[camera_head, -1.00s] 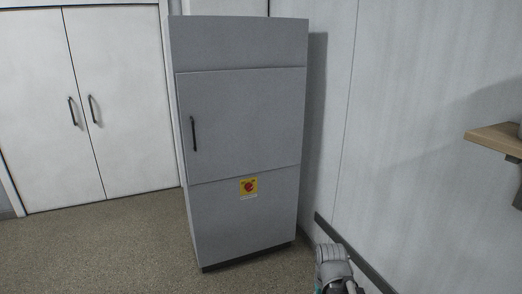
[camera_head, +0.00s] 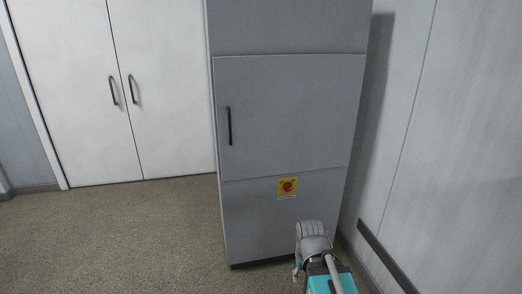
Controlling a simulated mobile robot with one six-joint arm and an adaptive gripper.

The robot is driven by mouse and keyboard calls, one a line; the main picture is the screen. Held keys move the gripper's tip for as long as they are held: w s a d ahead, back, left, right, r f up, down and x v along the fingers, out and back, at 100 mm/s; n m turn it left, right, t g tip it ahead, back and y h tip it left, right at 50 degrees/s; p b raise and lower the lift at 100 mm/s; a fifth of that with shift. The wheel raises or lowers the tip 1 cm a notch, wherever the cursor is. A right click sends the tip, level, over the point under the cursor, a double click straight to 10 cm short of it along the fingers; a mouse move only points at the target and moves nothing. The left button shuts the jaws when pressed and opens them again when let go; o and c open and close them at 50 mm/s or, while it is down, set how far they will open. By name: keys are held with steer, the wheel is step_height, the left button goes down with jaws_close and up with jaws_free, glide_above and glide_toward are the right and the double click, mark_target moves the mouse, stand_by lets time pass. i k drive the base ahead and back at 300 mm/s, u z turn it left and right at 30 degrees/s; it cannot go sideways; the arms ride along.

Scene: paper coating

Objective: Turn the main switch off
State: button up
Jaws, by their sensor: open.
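The main switch (camera_head: 288,187) is a red round knob on a yellow square plate. It sits on the lower front of a tall grey cabinet (camera_head: 265,215), just below the cabinet door. I cannot make out which position the knob points to. A small pale label lies just under the plate. Part of my arm, grey and teal, shows at the bottom, below and to the right of the switch and apart from it in the picture. I cannot make out my gripper's fingers in this view.
The cabinet door (camera_head: 285,110) is shut and has a black handle (camera_head: 229,126). White double doors (camera_head: 165,95) stand shut to the left. A pale wall (camera_head: 440,150) with a dark low rail (camera_head: 388,255) is close on the right. The floor (camera_head: 130,235) at left is clear.

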mark_target(288, 187)
steer(key=u, duration=0.3)
steer(key=i, duration=1.1)
steer(key=u, duration=0.45)
